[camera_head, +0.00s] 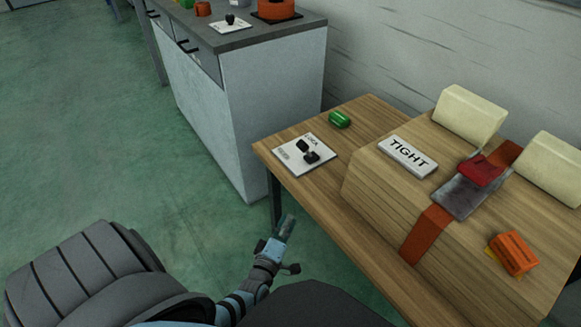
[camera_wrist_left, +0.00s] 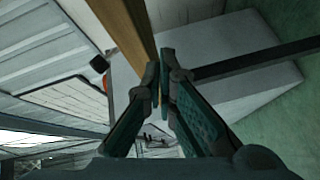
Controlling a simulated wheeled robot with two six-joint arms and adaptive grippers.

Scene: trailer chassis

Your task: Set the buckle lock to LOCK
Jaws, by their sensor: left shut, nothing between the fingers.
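The buckle lock looks to be the black lever on a white plate (camera_head: 291,157) marked LOCK, on the left part of the wooden table (camera_head: 323,190). The lever (camera_head: 309,152) stands up from the plate; its exact setting is too small to tell. A strap with a red and grey buckle (camera_head: 476,180) lies over a wooden block to the right. My left gripper (camera_head: 288,222) is below and in front of the table's left edge, apart from the plate. In the left wrist view its fingers (camera_wrist_left: 165,58) are together and empty. My right gripper does not show.
A TIGHT sign (camera_head: 408,156) and cream blocks (camera_head: 469,115) sit on the wooden block (camera_head: 380,200). A green object (camera_head: 340,119) lies behind the plate, an orange one (camera_head: 513,253) at right. A grey cabinet (camera_head: 262,95) stands behind. Green floor is free at left.

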